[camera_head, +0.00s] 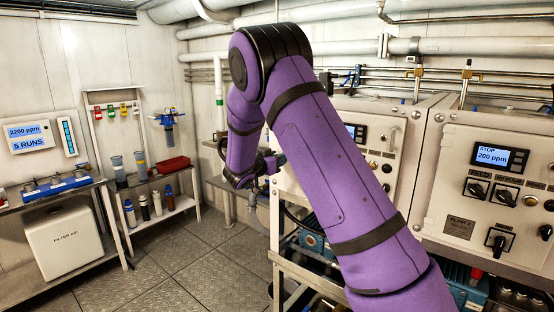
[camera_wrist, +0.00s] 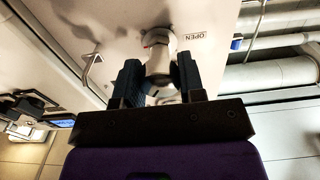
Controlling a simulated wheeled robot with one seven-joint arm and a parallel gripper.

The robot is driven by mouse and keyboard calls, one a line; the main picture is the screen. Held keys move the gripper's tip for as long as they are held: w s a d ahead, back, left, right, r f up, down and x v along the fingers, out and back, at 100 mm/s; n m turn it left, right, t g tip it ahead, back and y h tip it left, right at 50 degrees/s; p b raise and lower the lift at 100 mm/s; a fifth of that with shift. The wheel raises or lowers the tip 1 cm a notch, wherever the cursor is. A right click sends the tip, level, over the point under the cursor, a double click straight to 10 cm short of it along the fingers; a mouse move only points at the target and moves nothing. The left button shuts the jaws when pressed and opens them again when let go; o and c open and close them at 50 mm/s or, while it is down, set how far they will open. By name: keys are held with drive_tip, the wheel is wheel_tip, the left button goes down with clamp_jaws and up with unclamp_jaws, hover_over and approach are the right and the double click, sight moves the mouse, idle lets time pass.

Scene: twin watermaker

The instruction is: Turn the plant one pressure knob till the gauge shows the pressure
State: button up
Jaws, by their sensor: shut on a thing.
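In the wrist view, the two dark fingers of my gripper (camera_wrist: 159,64) close on opposite sides of a pale round knob-like part (camera_wrist: 157,39) with a small red mark. In the head view, my gripper (camera_head: 272,163) is at the left side of the plant cabinet (camera_head: 390,118), partly behind my arm. My arm hides much of that cabinet's front, and the held part does not show clearly there. I cannot make out the pressure gauge or its reading in either view.
The plant 2 cabinet (camera_head: 457,222) at right has a display reading "STOP 200 ppm" (camera_head: 491,156) and several black knobs. A metal handle (camera_wrist: 92,70) stands left of my gripper in the wrist view. Shelves (camera_head: 152,176) with bottles stand at left; the floor (camera_head: 190,265) between is clear.

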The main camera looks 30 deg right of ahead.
drive_tip(key=shift+f, duration=0.15)
drive_tip(key=o, duration=0.9)
drive_tip(key=v, duration=1.1)
